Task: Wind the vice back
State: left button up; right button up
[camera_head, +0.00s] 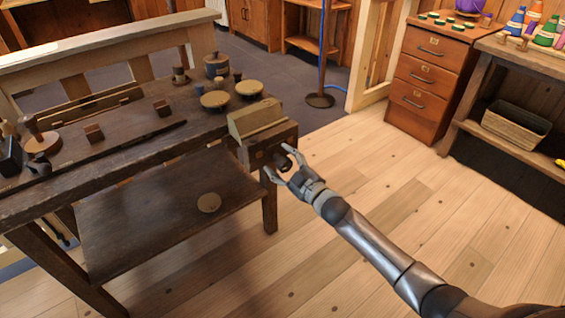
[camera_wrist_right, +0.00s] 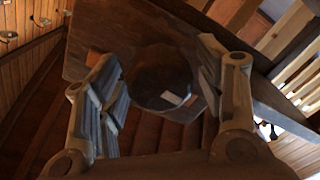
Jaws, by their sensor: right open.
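The wooden vice (camera_head: 262,125) is fixed at the right end of the dark workbench (camera_head: 150,85). Its dark round screw end (camera_head: 284,160) faces my right arm. My right gripper (camera_head: 272,161) is open, with its fingers on either side of the screw end. In the right wrist view the dark round screw end (camera_wrist_right: 160,78) lies between the spread fingers of the right gripper (camera_wrist_right: 160,90), and I see no firm grip on it. Whether a finger touches it I cannot tell. My left gripper is not in view.
Round wooden discs (camera_head: 214,99), a pot (camera_head: 217,64) and small wooden blocks (camera_head: 94,133) are on the benchtop. A drawer cabinet (camera_head: 433,75) stands back right. The plank floor (camera_head: 400,180) right of the bench is clear.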

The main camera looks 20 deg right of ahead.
jog(key=shift+s+f, duration=0.1)
jog(key=shift+s+d, duration=0.15)
jog(key=shift+s, duration=0.1)
jog(key=v, duration=1.1)
jog(key=shift+s, duration=0.15)
